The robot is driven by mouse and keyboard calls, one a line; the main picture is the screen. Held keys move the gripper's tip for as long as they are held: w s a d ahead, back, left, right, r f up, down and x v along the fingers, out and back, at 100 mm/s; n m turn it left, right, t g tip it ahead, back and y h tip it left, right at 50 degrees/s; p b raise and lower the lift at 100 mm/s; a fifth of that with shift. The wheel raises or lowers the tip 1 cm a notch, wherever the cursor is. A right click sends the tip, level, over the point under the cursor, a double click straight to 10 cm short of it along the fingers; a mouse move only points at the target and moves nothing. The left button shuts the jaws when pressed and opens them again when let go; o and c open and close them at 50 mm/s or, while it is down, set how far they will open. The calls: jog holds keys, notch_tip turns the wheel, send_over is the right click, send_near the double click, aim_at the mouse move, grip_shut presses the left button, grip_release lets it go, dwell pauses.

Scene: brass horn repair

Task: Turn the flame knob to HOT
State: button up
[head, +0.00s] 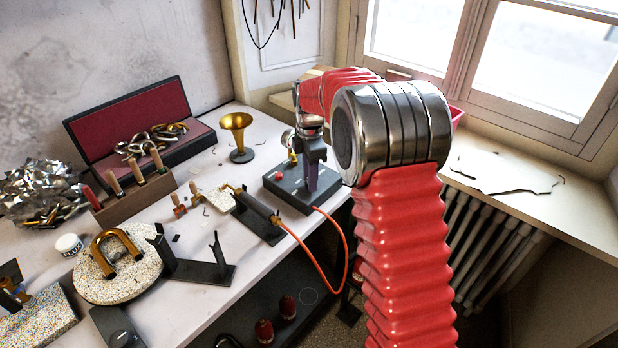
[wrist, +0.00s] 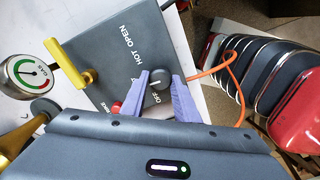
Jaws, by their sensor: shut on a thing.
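The flame knob (wrist: 157,85) is a dark round knob with a pale mark, on a grey control box (wrist: 112,52). The white words HOT, OPEN and OFF show on the box; OFF is close to the knob. My gripper (wrist: 162,84) has its two purple fingers on either side of the knob and is shut on it. In the head view my gripper (head: 313,172) points down at the right part of the box (head: 288,203), and the knob is hidden there. I cannot tell exactly where the mark points.
A yellow lever (wrist: 72,62) and a GAS gauge (wrist: 30,74) are left of my gripper. A red button (wrist: 116,109) is close to the left finger. An orange hose (head: 339,232) loops off the table edge to a torch (head: 256,205). A brass bell (head: 237,123) stands behind.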

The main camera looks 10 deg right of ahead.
jog(key=m, duration=1.1)
jog(key=shift+f, duration=0.1)
jog(key=shift+d, duration=0.1)
dwell(0.4)
jog(key=o, duration=1.1)
jog(key=shift+r, duration=0.2)
jog(key=shift+w+r, duration=0.1)
jog(key=shift+r, duration=0.2)
notch_tip(320, 180, up, 13)
jog(key=shift+f, duration=0.1)
